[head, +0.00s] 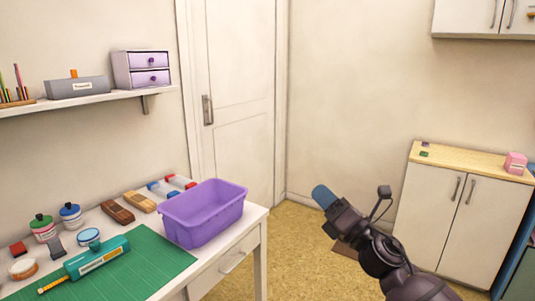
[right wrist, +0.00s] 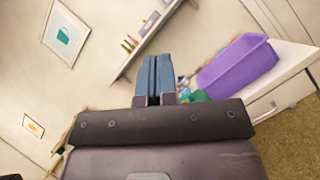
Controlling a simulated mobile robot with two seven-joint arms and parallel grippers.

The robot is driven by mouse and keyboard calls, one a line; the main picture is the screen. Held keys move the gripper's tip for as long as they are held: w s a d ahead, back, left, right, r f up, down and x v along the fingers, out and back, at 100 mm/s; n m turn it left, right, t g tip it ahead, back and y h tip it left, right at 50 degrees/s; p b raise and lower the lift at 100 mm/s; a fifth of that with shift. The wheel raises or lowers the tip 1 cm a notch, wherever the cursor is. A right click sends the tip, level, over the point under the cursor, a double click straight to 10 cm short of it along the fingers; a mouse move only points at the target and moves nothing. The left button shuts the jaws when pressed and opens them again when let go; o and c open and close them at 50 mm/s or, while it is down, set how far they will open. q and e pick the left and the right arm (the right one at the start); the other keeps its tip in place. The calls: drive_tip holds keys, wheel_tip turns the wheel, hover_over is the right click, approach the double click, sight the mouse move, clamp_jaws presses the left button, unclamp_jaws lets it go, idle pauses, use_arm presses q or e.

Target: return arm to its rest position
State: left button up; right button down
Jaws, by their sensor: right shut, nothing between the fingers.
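My right gripper (head: 323,196) is raised in open air to the right of the desk, over the floor. Its blue fingers are together and hold nothing. They also show in the right wrist view (right wrist: 154,75), pressed side by side and pointing up in the picture toward the wall shelf. My left gripper is in neither view.
A white desk (head: 262,212) bears a purple bin (head: 205,222), a green cutting mat (head: 150,262), a teal tool (head: 97,258), bottles and blocks. A shelf (head: 90,104) hangs above. A white cabinet (head: 430,215) stands at right. Floor between is mostly clear.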

drive_tip(key=s+d+f+m+h+p, duration=0.1)
drive_tip(key=s+d+f+m+h, duration=0.25)
drive_tip(key=f+m, duration=0.4)
drive_tip(key=s+d+f+m+h+p, duration=0.1)
drive_tip(key=s+d+f+m+h, duration=0.3)
drive_tip(key=m, duration=0.7)
drive_tip(key=s+d+f+m+h+p, duration=0.1)
drive_tip(key=s+d+f+m+h, duration=0.1)
drive_tip(key=s+f+m+h, duration=0.5)
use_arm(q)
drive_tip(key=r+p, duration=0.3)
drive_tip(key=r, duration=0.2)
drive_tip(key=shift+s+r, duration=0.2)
use_arm(e)
drive_tip(key=s+d+f+m+g, duration=0.3)
drive_tip(key=s+f, duration=0.3)
drive_tip(key=s, duration=0.7)
drive_tip(key=s+d+f+m+g, duration=0.2)
drive_tip(key=s+f+m, duration=0.4)
drive_tip(key=s, duration=0.6)
drive_tip(key=shift+s+d+f+g+h, duration=0.4)
drive_tip(key=shift+f+g+h, duration=0.1)
drive_tip(key=shift+f, duration=0.15)
